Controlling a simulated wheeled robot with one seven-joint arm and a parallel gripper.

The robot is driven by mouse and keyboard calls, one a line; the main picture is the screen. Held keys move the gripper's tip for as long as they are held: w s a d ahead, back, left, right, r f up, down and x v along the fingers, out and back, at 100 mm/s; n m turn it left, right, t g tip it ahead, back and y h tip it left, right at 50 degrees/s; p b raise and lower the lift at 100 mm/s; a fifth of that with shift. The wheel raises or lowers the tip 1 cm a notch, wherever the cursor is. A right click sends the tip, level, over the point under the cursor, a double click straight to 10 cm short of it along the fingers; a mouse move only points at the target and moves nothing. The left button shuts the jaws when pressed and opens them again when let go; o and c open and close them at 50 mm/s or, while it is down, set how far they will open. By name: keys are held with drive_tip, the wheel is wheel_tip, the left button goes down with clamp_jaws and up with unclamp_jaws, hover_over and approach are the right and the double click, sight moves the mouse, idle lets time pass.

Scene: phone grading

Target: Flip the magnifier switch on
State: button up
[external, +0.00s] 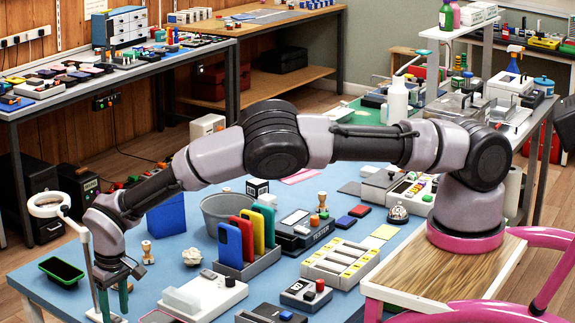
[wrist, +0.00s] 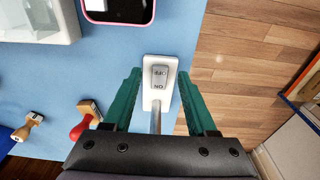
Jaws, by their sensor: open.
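The magnifier (external: 47,206) is a white ring on a thin pale post at the left front of the blue table. Its white base plate with a grey rocker switch (wrist: 158,78) shows in the wrist view. The rocker reads OFF on its far half and ON on its near half, upside down; I cannot tell which half is pressed. My gripper (external: 113,301) points down beside the post. In the wrist view its green fingers (wrist: 159,76) are open and empty, one on each side of the switch plate. The grey post (wrist: 156,119) stands between them.
A red-handled stamp (wrist: 84,124) and a wooden stamp (wrist: 28,126) lie left of the gripper. A pink-edged dark device (wrist: 118,10) and a white tray (wrist: 35,18) are beyond. The table edge and wooden floor (wrist: 250,65) are close on the right.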

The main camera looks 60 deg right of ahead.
wheel_tip(320, 180, up, 11)
drive_tip(key=s, duration=0.1)
drive_tip(key=shift+f, duration=0.2)
